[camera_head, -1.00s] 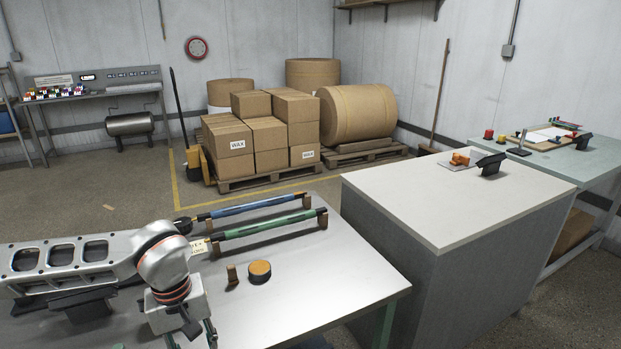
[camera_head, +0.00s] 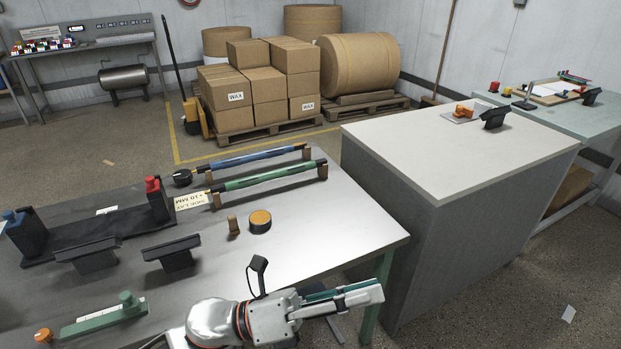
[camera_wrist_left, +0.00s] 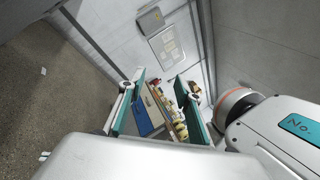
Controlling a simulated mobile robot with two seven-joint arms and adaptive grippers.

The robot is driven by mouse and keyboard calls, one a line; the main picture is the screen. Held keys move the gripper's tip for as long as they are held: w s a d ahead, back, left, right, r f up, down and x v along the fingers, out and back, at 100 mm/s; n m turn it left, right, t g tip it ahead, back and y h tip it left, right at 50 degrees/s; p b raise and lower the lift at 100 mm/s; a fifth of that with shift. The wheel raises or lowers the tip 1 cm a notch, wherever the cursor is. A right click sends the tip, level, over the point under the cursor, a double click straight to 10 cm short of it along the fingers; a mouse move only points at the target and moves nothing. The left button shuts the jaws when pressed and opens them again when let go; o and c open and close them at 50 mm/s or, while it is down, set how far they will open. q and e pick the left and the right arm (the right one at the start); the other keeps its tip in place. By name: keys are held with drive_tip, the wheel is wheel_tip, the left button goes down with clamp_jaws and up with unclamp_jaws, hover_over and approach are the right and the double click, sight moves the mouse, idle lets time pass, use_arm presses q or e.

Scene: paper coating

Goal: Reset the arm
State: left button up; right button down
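My left arm comes in at the bottom of the head view, and its left gripper (camera_head: 350,296) points right over the front edge of the metal table (camera_head: 310,240). In the left wrist view the gripper's two teal-padded fingers (camera_wrist_left: 158,100) stand apart with nothing between them. The gripper is open and empty. My right gripper is in neither view.
Blue (camera_head: 255,157) and green rods (camera_head: 270,177) lie on holders at the table's back. An orange-topped round tin (camera_head: 260,220), black stands (camera_head: 172,252) and a green tool (camera_head: 105,317) sit nearby. A white-topped grey cabinet (camera_head: 450,165) stands to the right.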

use_arm(q)
drive_tip(key=w+a+f+n+t+y, duration=0.4)
drive_tip(key=a+f+n+t+y, duration=0.25)
drive_tip(key=n, duration=0.65)
drive_tip(key=w+a+f+n+t+y, duration=0.5)
drive_tip(key=a+f+n+t, duration=0.25)
drive_tip(key=n, duration=0.55)
drive_tip(key=s+a+f+n+g+y, duration=0.2)
drive_tip(key=s+a+f+n, duration=0.4)
drive_tip(key=f, duration=0.5)
drive_tip(key=s+a+f+n+g+y, duration=0.3)
drive_tip(key=s+a+f+n, duration=0.3)
drive_tip(key=f, duration=0.5)
drive_tip(key=shift+s+a+n+g+y, duration=0.35)
drive_tip(key=shift+s+a+y, duration=0.3)
drive_tip(key=shift+a+y, duration=0.3)
drive_tip(key=shift+a, duration=0.1)
